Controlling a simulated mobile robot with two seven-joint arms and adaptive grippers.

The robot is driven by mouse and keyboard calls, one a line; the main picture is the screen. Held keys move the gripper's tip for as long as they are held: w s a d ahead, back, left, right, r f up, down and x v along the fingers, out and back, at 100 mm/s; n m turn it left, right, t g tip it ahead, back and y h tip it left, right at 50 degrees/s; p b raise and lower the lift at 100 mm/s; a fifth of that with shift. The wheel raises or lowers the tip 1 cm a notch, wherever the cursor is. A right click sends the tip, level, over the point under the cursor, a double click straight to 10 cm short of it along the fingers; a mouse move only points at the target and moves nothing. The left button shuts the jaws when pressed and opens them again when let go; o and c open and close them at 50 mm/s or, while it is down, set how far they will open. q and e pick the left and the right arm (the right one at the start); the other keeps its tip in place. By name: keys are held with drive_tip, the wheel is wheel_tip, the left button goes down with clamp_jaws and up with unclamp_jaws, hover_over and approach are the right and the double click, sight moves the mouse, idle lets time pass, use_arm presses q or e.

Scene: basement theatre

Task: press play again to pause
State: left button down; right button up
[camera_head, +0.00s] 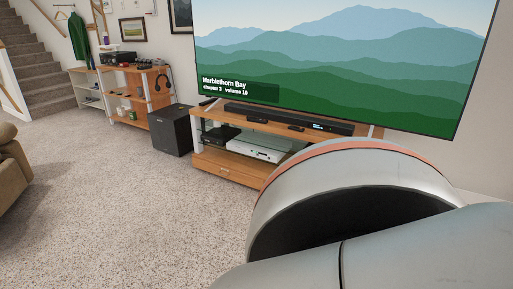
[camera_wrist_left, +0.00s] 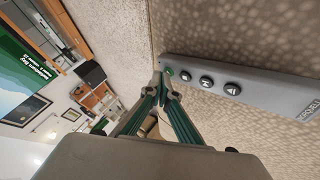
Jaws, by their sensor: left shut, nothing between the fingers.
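In the left wrist view a long grey control bar (camera_wrist_left: 270,92) lies on a speckled beige surface. It carries a row of round dark buttons (camera_wrist_left: 205,80) with pale symbols, and a green mark (camera_wrist_left: 170,73) at its near end. My left gripper (camera_wrist_left: 163,84) is shut and empty, its green-sided fingertips right at that end, beside or over the green-marked button; I cannot tell whether they touch it. The big screen (camera_head: 345,60) in the head view shows green hills and the caption "Marblethorn Bay, chapter 3 volume 10". My right gripper is not in view.
A wooden media stand (camera_head: 215,161) below the screen holds a soundbar (camera_head: 290,119) and boxes. A black speaker box (camera_head: 170,129) and a shelf unit (camera_head: 132,108) stand left of it. Carpet (camera_head: 110,200) is open in front. My grey arm covers the lower right.

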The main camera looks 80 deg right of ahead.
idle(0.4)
use_arm(q)
drive_tip(key=shift+r+p, duration=0.4)
drive_tip(key=shift+r, duration=0.25)
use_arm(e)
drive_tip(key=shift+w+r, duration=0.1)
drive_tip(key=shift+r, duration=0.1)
use_arm(q)
drive_tip(key=shift+w+r+p, duration=0.1)
drive_tip(key=shift+r+p, duration=0.4)
drive_tip(key=shift+r, duration=0.45)
wheel_tip(320, 180, up, 4)
drive_tip(key=shift+r+p, duration=0.1)
drive_tip(key=shift+p, duration=1)
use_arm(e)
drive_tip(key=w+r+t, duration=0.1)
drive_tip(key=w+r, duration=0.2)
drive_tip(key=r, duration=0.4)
